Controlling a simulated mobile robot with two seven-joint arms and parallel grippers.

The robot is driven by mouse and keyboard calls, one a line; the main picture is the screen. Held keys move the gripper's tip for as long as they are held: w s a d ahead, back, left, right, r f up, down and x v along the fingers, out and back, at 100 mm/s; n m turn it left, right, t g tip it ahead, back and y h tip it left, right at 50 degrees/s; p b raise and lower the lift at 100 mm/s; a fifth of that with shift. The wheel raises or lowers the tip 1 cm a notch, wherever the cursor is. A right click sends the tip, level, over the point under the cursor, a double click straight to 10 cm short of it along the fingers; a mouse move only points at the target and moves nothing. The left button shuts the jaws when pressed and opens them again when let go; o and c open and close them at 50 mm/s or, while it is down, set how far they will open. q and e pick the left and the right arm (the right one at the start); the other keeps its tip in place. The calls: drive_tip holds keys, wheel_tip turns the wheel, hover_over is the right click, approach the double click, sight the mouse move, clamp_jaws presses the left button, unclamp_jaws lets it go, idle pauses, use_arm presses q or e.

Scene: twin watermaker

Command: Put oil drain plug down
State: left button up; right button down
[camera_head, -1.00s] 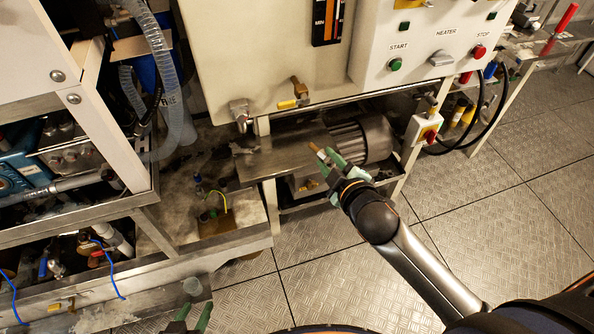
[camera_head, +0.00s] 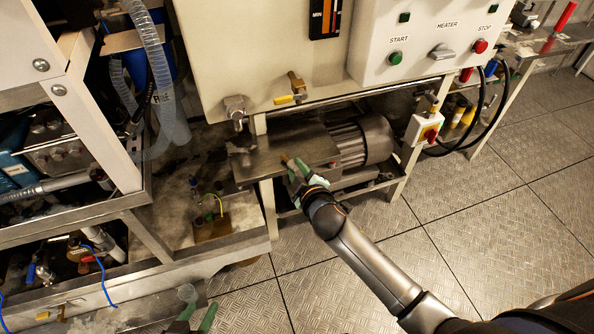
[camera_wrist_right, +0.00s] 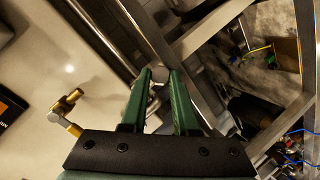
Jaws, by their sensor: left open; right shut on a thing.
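My right gripper (camera_head: 291,167) is over the flat grey metal plate (camera_head: 255,166) beside the motor. A small brownish piece (camera_head: 286,159), which looks like the oil drain plug, sticks out at its fingertips. The gripper is shut on it. I cannot tell whether the plug touches the plate. In the right wrist view the green fingers of the right gripper (camera_wrist_right: 161,75) point over metal frame bars, and the plug cannot be made out clearly between them.
The ribbed motor (camera_head: 365,141) stands right of the plate. A tap (camera_head: 236,110) and a yellow-handled valve (camera_head: 292,92) hang above it from the white cabinet (camera_head: 255,50). A recess with a green-yellow wire (camera_head: 217,207) is at left. The floor (camera_head: 470,235) is clear.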

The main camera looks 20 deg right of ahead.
drive_tip(key=c, duration=1.1)
unclamp_jaws()
drive_tip(key=shift+f, duration=0.15)
drive_tip(key=o, duration=0.4)
